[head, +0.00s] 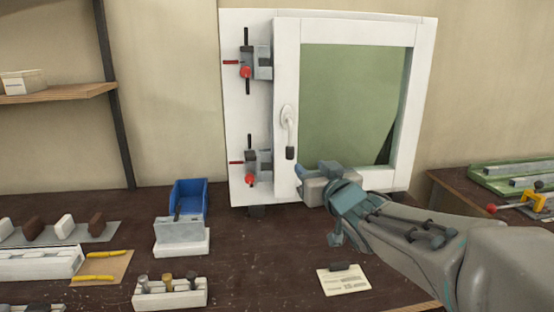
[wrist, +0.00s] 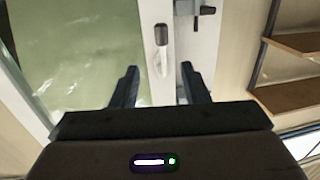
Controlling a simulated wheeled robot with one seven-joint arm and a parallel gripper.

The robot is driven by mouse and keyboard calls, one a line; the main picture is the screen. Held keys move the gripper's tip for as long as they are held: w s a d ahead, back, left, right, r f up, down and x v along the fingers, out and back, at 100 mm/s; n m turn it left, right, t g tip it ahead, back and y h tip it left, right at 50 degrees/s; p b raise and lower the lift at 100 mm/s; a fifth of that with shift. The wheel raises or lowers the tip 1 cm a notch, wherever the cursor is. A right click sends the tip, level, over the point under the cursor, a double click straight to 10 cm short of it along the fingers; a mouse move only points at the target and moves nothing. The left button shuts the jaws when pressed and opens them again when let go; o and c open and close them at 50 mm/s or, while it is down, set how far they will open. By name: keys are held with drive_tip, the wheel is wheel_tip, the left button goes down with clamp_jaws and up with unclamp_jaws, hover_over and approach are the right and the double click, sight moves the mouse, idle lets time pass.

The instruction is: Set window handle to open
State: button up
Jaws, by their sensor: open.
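The white window (head: 354,28) stands upright at the back of the bench, with a greenish pane. Its white handle (head: 290,128) is on the left side of the sash and hangs downward, with a dark grey tip at the lower end. In the wrist view the handle (wrist: 161,48) lies ahead of my gripper, between the lines of the two fingers. My gripper (head: 308,180) is just below and right of the handle tip in the head view. In the wrist view my gripper (wrist: 158,85) has its dark fingers apart with nothing between them. They appear apart from the handle.
Two clamps with red knobs, upper (head: 247,70) and lower (head: 251,166), sit on the frame left of the handle. A blue bin (head: 189,196), a grey block on a white base (head: 181,240) and a paper card (head: 343,281) are on the bench. A wooden shelf (head: 60,94) is at left.

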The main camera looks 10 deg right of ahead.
sight(292, 149)
drive_tip(key=w, duration=0.4)
drive_tip(key=w+a, duration=0.1)
drive_tip(key=w, duration=0.4)
drive_tip(key=w+a, duration=0.1)
drive_tip(key=w, duration=0.3)
drive_tip(key=shift+w+a+r, duration=0.15)
drive_tip(key=shift+w, duration=0.2)
clamp_jaws()
